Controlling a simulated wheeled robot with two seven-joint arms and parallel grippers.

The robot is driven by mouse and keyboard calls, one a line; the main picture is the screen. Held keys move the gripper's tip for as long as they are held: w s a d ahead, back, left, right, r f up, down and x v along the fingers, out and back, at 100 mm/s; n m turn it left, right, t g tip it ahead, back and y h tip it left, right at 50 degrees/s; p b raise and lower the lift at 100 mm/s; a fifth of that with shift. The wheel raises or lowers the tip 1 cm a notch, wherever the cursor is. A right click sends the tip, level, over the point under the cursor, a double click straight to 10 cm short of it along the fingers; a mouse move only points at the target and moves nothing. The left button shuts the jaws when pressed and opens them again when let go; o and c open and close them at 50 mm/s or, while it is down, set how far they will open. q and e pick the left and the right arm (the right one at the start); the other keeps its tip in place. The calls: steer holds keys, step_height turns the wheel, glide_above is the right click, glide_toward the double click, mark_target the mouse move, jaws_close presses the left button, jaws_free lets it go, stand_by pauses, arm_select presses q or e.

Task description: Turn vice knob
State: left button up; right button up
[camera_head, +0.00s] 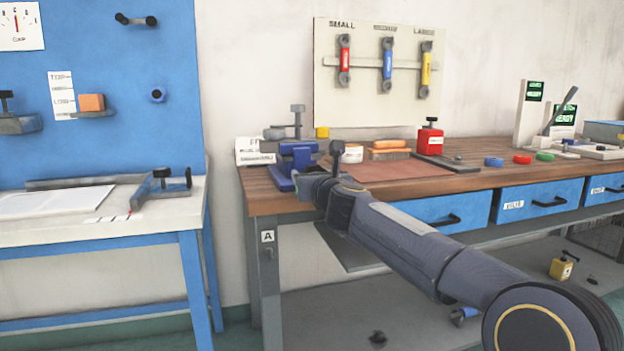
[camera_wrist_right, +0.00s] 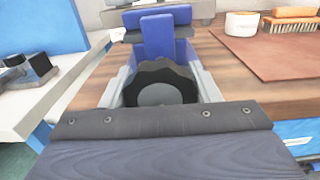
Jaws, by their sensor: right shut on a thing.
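The blue vice (camera_head: 298,160) stands on the left corner of the wooden workbench. It also shows at the top middle of the right wrist view (camera_wrist_right: 160,35). The vice knob (camera_wrist_right: 160,87) is black with a scalloped rim and faces my right wrist camera. My right gripper (camera_wrist_right: 161,80) has a light grey finger on each side of the knob and is shut on it. In the head view my right arm reaches in from the lower right, and its hand hides the knob. My left gripper is not in view.
A white tub (camera_head: 352,153), an orange-topped brush (camera_head: 389,149) and a red block (camera_head: 429,141) stand behind a brown mat (camera_head: 385,171). A white table (camera_head: 155,212) stands left of the workbench, with a gap between them. Blue drawers (camera_head: 538,199) are below the worktop.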

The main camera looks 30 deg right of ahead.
steer(key=shift+f+m, duration=0.1)
steer(key=shift+m, duration=0.4)
steer(key=o, duration=1)
steer(key=v, duration=0.7)
steer(key=shift+s, duration=0.4)
